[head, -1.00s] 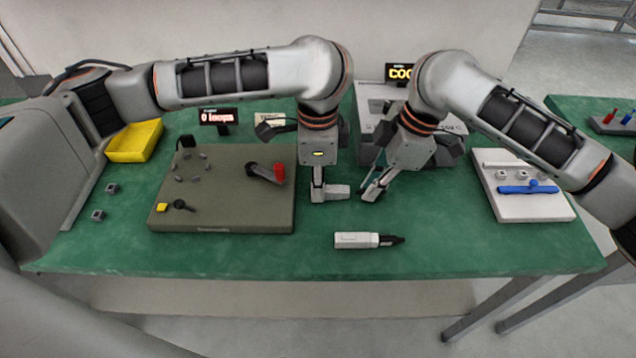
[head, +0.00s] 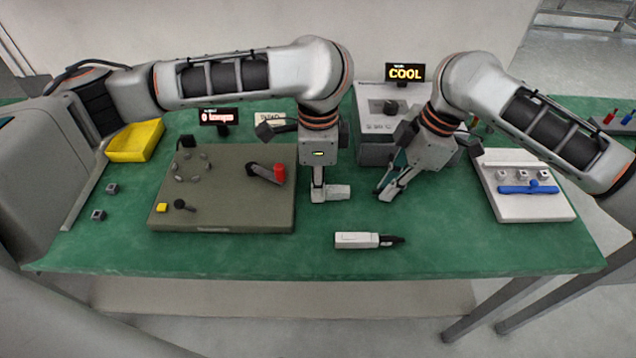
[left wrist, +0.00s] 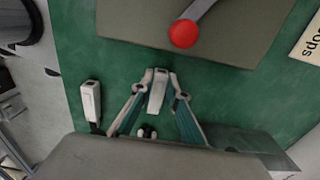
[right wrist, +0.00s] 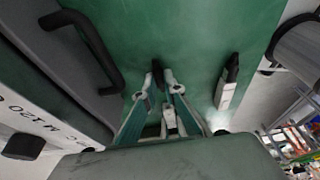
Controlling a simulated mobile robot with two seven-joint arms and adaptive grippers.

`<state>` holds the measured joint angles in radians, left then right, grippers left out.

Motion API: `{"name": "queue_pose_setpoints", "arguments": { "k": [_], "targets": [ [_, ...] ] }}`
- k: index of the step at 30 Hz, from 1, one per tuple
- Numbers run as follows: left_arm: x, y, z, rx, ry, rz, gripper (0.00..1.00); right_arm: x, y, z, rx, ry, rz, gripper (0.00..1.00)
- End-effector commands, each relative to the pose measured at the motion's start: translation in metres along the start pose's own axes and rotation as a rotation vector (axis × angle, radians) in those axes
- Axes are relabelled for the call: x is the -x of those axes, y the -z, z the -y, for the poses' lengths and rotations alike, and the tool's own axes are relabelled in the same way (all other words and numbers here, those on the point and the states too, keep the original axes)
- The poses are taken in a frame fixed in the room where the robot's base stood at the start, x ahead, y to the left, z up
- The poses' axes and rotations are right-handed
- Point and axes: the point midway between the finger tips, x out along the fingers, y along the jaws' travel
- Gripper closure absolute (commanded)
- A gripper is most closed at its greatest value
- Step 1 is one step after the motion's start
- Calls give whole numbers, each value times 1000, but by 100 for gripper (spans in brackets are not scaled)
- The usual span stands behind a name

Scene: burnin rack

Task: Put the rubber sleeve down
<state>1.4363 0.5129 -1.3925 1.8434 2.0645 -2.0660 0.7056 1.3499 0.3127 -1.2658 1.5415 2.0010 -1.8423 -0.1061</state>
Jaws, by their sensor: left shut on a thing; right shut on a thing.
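My left gripper (head: 320,192) points down over the green table, shut on a small white block (left wrist: 157,90). The block (head: 338,192) also shows in the head view, right of the brown-grey board. My right gripper (head: 386,192) is a little to the right, apart from the left one. It is shut on a small dark piece (right wrist: 157,72), which looks like the rubber sleeve and is mostly hidden by the fingers. I cannot tell whether it touches the table.
A white tool with a black tip (head: 358,240) lies in front of the grippers. The brown-grey board (head: 235,212) with a red-knobbed lever is left. A grey box (head: 375,98) under a COOL sign stands behind. A white board with a blue bar (head: 545,208) is right.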

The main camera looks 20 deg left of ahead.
Motion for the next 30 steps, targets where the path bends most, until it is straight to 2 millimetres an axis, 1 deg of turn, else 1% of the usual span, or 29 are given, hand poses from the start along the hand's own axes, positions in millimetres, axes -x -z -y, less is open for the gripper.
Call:
{"name": "queue_pose_setpoints", "arguments": {
  "k": [16, 19, 20, 23, 26, 30],
  "targets": [
    [0, 0, -1, -1, -1, 0, 100, 0, 0, 0, 0, 0, 0, 100],
    [0, 0, -1, -1, -1, 0, 100, 4, -4, 1, 0, -2, 1, 100],
    [0, 0, -1, -1, -1, 0, 100, 8, -6, 1, 0, -3, 1, 100],
    [0, 0, 0, 0, -1, 0, 100, 27, -20, 6, -1, -6, 3, 100],
    [0, 0, 0, 0, -1, 1, 100, 55, -39, 17, -3, -9, 5, 100],
    [0, 0, 0, 0, -1, 1, 100, 93, -63, 38, -2, -8, 5, 100]
  ]
}}
